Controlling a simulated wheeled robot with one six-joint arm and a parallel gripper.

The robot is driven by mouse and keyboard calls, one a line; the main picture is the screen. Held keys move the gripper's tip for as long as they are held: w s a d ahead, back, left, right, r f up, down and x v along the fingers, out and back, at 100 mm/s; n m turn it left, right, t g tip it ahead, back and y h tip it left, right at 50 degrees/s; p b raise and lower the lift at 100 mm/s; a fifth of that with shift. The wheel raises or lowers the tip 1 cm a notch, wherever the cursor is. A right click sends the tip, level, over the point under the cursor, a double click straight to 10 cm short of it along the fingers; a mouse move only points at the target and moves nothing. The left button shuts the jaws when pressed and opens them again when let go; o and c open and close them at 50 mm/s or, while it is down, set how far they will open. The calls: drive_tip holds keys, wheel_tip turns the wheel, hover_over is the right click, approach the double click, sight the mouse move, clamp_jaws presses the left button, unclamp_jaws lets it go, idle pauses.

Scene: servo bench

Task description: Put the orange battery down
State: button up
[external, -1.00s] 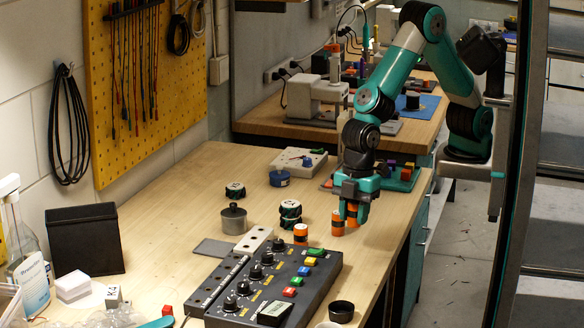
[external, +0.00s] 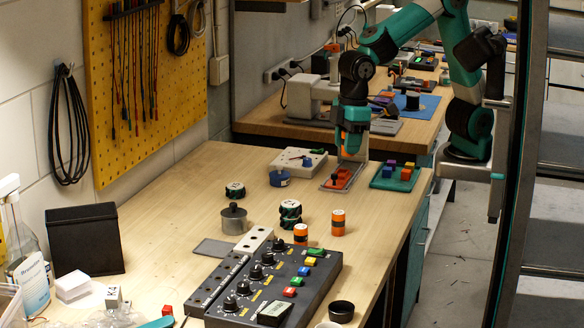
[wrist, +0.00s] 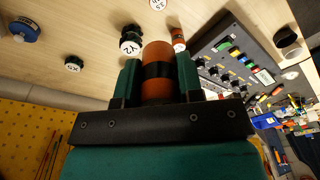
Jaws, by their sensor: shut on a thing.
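My gripper (external: 352,150) is shut on an orange battery with a black middle band. The battery (wrist: 158,72) shows clearly between the two green fingers in the wrist view. In the external view the gripper hangs over the far part of the bench, at the back edge of a small grey tray (external: 325,187) with an orange thing in it. The held battery is mostly hidden there, and I cannot tell whether it touches anything. Two other orange batteries stand upright on the bench, one at the right (external: 338,223) and one by the control box (external: 301,234).
A green block with coloured pegs (external: 395,177) sits right of the tray. A pale box (external: 299,160) and a blue round part (external: 279,178) are to its left. A black-and-white round part (external: 290,213) and a control box (external: 270,285) stand nearer. Bare wood lies between.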

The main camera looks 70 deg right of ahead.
drive_tip(key=w+d+m, duration=0.2)
drive_tip(key=d+m, duration=0.4)
drive_tip(key=d, duration=0.3)
hover_over(348, 217)
drive_tip(key=shift+t, duration=0.3)
wheel_tip(348, 217, down, 16)
drive_tip(key=shift+r+p, duration=0.1)
drive_tip(key=shift+p, duration=0.2)
drive_tip(key=shift+a+f, duration=0.1)
drive_tip(key=shift+f, duration=2)
drive_tip(key=shift+f, duration=0.1)
drive_tip(key=shift+f, duration=0.15)
drive_tip(key=o, duration=1)
drive_tip(key=shift+c, duration=0.2)
